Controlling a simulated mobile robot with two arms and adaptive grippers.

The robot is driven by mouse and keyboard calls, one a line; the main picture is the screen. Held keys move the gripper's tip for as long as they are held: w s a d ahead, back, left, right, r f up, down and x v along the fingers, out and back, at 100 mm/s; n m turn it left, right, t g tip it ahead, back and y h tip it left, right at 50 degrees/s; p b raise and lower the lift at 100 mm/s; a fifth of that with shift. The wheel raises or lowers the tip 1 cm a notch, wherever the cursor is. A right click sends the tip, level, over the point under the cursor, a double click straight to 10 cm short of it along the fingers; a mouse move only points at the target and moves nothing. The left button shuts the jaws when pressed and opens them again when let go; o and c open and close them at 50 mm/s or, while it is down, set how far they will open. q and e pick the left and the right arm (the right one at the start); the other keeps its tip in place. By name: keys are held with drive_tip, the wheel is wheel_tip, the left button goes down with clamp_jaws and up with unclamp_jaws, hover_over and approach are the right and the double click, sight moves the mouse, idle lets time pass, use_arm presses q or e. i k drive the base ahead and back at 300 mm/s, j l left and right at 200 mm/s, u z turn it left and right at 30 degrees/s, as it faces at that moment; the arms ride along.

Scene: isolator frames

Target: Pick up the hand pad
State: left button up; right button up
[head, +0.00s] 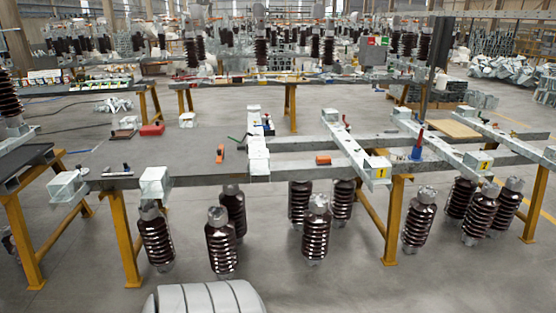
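I cannot tell for certain which thing is the hand pad. A small upright orange and dark item (220,153) is on the grey work table (190,148). A flat orange block (323,160) lies on the rails right of the white central beam (257,150). A red item (152,129) lies at the table's back left, beside a small brownish item (123,134). These are small in the head view and their details do not show. Neither of my grippers is in view.
Yellow legs (130,240) carry the frame. Dark ribbed insulators (221,243) hang below its front rail. Metal beams with yellow labels (381,172) cross the right side. A blue and red tool (417,145) stands there. Grey floor (340,285) is clear at the front right.

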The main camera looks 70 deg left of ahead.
sight(323, 160)
drive_tip(key=u, duration=1.9)
